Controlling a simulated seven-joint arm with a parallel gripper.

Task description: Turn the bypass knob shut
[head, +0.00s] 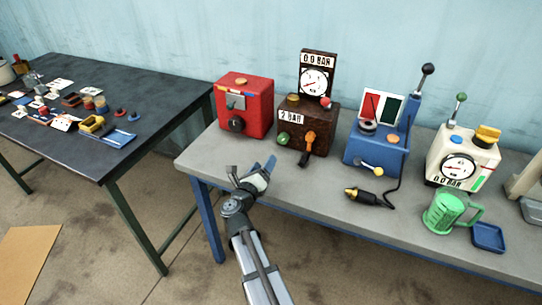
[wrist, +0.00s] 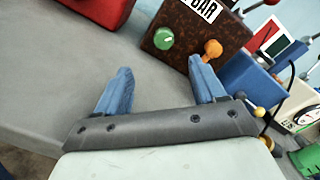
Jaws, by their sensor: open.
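No label marks a bypass knob, so I cannot tell which knob it is. The brown unit (head: 308,128) has a green round knob (head: 283,139) low on its left and an orange knob (head: 310,138) low on its right, with a dark part hanging below. In the wrist view the green knob (wrist: 163,39) shows beyond the gap between my fingers, and the orange knob (wrist: 212,49) is just past the right fingertip.
A red unit (head: 246,100) with a black knob stands left of the brown unit. To the right are a blue unit (head: 377,146) with levers, a corded black tool (head: 368,197), a cream gauge unit (head: 460,158) and a green mug (head: 445,211). The bench (head: 225,152) front left is clear.

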